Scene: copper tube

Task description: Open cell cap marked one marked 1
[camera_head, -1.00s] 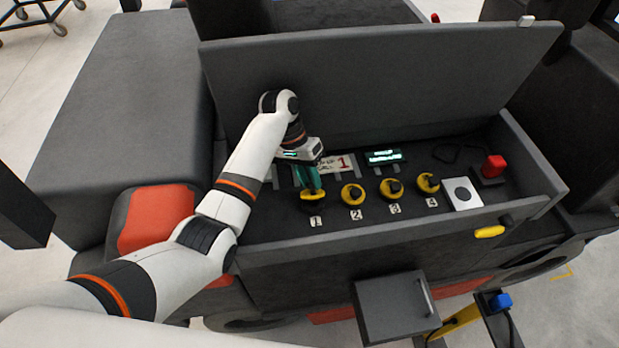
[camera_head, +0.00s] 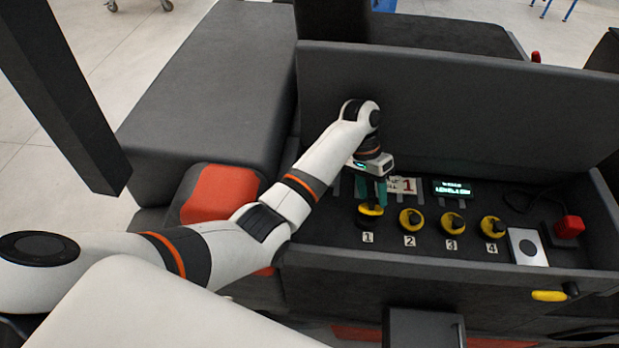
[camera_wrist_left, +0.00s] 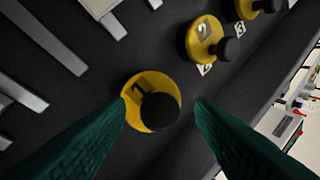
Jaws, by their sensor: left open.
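The cell cap marked 1 (camera_head: 370,216) is a yellow disc with a black knob, leftmost in the row of caps inside the open compartment. Its label plate 1 (camera_head: 368,238) lies in front of it. In the left wrist view the cap (camera_wrist_left: 134,112) shows its "1" and its black knob between my green fingers. My left gripper (camera_head: 372,200) is right at this cap, its fingers pointing down, one on each side. The left gripper (camera_wrist_left: 160,105) is open, with gaps beside the knob. My right gripper is not in view.
Caps 2 (camera_head: 411,220), 3 (camera_head: 452,223) and 4 (camera_head: 492,228) stand to the right. A lit display (camera_head: 453,188) is behind them. A silver plate with a black button (camera_head: 527,247) and a red knob (camera_head: 569,227) are at the right. The raised lid (camera_head: 480,110) stands behind.

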